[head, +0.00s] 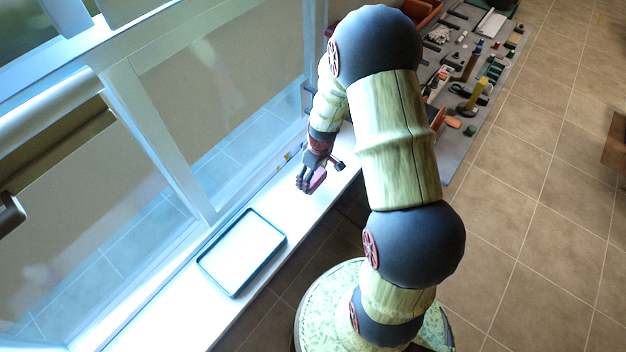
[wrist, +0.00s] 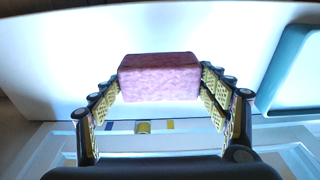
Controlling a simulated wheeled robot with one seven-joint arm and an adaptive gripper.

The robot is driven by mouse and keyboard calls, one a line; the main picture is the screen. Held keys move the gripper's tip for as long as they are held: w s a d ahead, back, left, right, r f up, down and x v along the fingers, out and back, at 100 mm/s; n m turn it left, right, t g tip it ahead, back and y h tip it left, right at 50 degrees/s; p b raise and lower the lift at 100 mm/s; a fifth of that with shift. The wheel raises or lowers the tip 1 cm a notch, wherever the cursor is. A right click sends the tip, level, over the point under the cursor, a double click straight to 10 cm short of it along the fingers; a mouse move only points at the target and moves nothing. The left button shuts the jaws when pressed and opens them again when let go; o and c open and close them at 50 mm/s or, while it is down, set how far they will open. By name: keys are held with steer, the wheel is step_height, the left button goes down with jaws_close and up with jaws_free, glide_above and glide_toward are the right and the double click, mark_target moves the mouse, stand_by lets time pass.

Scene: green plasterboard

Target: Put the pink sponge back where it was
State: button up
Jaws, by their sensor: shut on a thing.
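The pink sponge (wrist: 160,78) is a block held between the two fingers of my gripper (wrist: 161,88) in the wrist view. In the head view the sponge (head: 318,180) shows at the end of my gripper (head: 310,183), over the white window sill (head: 280,203). The fingers touch the sponge on both sides. I cannot tell whether the sponge rests on the sill or hangs just above it.
A teal-rimmed tray (head: 284,240) lies on the sill nearer the camera; its rim also shows at right in the wrist view (wrist: 272,85). A window runs along the sill. A grey bench (head: 462,150) with many tools stands behind. A small yellow item (wrist: 143,127) is near the window.

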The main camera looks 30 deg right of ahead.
mark_target(313, 181)
steer(key=shift+w+d+f, duration=0.1)
steer(key=shift+w+f, duration=0.05)
steer(key=shift+f, duration=0.8)
steer(key=shift+w+f, duration=0.1)
steer(key=shift+f, duration=0.8)
steer(key=shift+f, duration=0.1)
steer(key=o, duration=1)
steer(key=shift+o, duration=0.7)
steer(key=r, duration=0.4)
steer(key=s+r, duration=0.1)
steer(key=r, duration=0.7)
steer(key=shift+s+d+r, duration=0.1)
steer(key=shift+s+d, duration=0.1)
steer(key=s+a+r+m+t, duration=0.1)
steer(key=s+a+r, duration=0.25)
steer(key=r, duration=0.45)
steer(key=s+a+r+t, duration=0.15)
steer(key=a+r, duration=0.25)
steer(key=r, duration=0.4)
steer(key=s+a+r+m, duration=0.1)
steer(key=s+a+r, duration=0.3)
steer(key=r, duration=0.3)
steer(key=s+a+r+m+t, duration=0.1)
steer(key=s+a+r+m, duration=0.1)
steer(key=s+r, duration=0.3)
steer(key=s+a, duration=0.1)
steer(key=s, duration=0.3)
steer(key=shift+s+r+t, duration=0.3)
steer(key=shift+r+t, duration=0.05)
steer(key=shift+r, duration=0.05)
